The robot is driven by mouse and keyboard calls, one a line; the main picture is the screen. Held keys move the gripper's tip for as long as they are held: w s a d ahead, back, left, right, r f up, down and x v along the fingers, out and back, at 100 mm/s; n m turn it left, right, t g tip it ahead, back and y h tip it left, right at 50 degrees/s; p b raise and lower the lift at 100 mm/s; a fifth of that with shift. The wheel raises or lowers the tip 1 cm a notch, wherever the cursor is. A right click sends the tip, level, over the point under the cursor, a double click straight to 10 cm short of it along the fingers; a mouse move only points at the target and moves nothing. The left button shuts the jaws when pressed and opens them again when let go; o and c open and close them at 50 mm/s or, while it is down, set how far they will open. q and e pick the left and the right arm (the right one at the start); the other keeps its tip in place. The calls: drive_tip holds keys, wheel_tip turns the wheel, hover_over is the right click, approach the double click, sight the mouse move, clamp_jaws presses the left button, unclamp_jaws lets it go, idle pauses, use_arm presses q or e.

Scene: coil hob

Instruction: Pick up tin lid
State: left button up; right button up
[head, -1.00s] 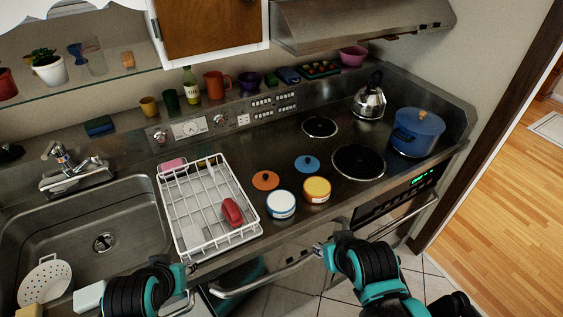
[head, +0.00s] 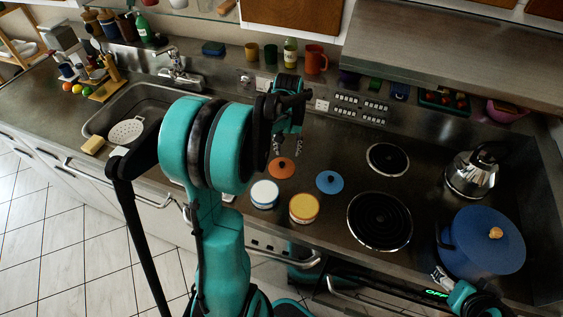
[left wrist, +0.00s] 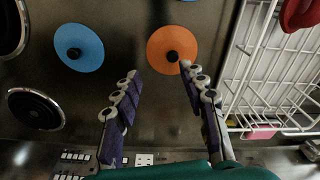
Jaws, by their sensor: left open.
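Two round lids with dark knobs lie flat on the steel counter: an orange lid (head: 281,168) and a blue lid (head: 330,182). In the left wrist view the orange lid (left wrist: 165,55) is just beyond my right-hand finger, and the blue lid (left wrist: 80,47) lies to the left. Two tins, one with a white top (head: 265,193) and one with a yellow top (head: 304,207), stand in front of the lids. My left gripper (head: 288,148) is open, empty and pointing down above the lids; its fingers also show in the left wrist view (left wrist: 160,76). My right gripper (head: 438,277) is low by the oven front, its jaws unclear.
A white wire rack (left wrist: 258,65) with a red item (left wrist: 302,12) is beside the orange lid, mostly hidden by my arm in the head view. Coil burners (head: 380,220), a blue pot (head: 482,243) and a kettle (head: 470,178) are to the right.

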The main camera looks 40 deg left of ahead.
sight(282, 164)
use_arm(q)
drive_tip(key=shift+n+g, duration=0.3)
drive_tip(key=a+f, duration=0.1)
drive_tip(key=f, duration=0.2)
drive_tip(key=f+b, duration=0.1)
drive_tip(key=f, duration=0.2)
drive_tip(key=a+f, duration=0.1)
drive_tip(key=f, duration=0.2)
drive_tip(key=shift+a+f+b, duration=0.2)
drive_tip(key=shift+a+b, duration=0.1)
drive_tip(key=shift+b, duration=0.1)
clamp_jaws()
